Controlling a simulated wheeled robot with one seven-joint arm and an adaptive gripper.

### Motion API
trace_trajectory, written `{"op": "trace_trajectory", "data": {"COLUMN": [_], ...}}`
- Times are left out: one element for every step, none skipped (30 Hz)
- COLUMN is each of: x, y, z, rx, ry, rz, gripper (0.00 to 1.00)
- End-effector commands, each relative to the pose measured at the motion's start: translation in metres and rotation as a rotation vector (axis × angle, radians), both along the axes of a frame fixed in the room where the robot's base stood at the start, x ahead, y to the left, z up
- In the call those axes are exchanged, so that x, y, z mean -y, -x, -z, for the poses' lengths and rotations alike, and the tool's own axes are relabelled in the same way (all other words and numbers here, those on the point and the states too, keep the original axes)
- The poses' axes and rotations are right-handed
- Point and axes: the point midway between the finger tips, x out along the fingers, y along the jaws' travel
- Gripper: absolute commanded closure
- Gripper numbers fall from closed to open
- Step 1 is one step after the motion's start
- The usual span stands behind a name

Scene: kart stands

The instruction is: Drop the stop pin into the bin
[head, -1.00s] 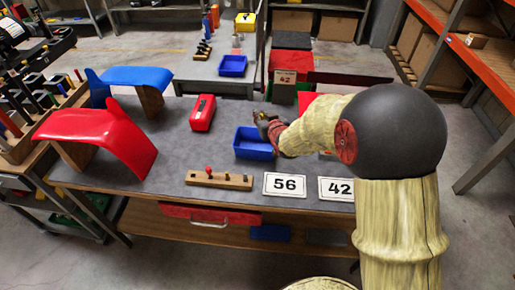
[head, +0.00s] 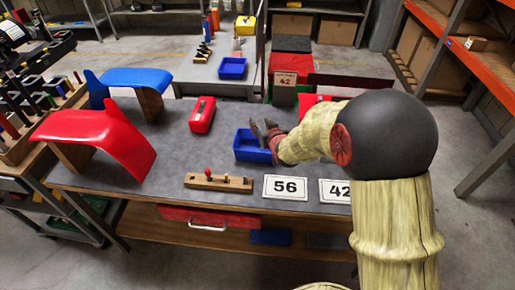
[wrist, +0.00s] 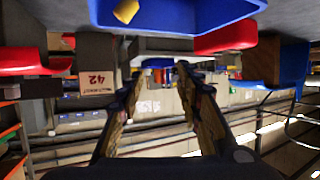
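The blue bin (head: 252,155) stands on the grey workbench. It also shows at the top of the wrist view (wrist: 180,22). A short yellow piece (wrist: 126,11) shows against the bin's blue inside in the wrist view; it looks like the stop pin, but the frame cuts off the view above it. My gripper (head: 265,128) is at the bin's back right, above its rim. In the wrist view my gripper (wrist: 156,80) has its two fingers spread apart with nothing between them.
A wooden block (head: 218,182) with a red-topped peg lies in front of the bin. Number cards 56 (head: 286,188) and 42 (head: 337,191) are to its right. A red box (head: 202,115) is behind left. Red (head: 100,135) and blue (head: 137,77) curved panels stand at left.

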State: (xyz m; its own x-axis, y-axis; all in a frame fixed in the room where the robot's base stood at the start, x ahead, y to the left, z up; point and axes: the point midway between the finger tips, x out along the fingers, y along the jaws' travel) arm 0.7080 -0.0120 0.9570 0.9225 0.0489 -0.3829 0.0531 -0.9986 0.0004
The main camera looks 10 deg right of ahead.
Motion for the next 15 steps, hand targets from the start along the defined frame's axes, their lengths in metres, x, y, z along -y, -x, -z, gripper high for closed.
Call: {"op": "trace_trajectory", "data": {"x": [0.000,0.000,0.000,0.000,0.000,0.000,0.000,0.000,0.000,0.000,0.001,0.001,0.001,0.001,0.002], "y": [0.000,0.000,0.000,0.000,0.000,0.000,0.000,0.001,0.002,0.004,0.006,0.010,0.013,0.016,0.022], "z": [0.000,0.000,0.000,0.000,0.000,0.000,0.000,0.000,-0.001,-0.001,-0.002,-0.004,-0.006,-0.008,-0.010], "rx": [0.000,0.000,0.000,0.000,0.000,-0.001,-0.001,0.000,0.000,0.000,-0.001,0.000,0.001,0.001,0.001], "ry": [0.000,0.000,0.000,0.000,0.000,0.000,0.000,0.000,0.000,0.000,0.000,0.000,0.000,0.000,0.000], "rz": [0.000,0.000,0.000,0.000,0.000,0.000,0.000,0.000,0.000,0.000,0.000,0.000,0.001,0.001,0.001], "gripper": [0.64,0.64,0.64,0.64,0.64,0.64,0.64,0.64,0.64,0.64,0.64,0.64,0.64,0.64,0.64]}}
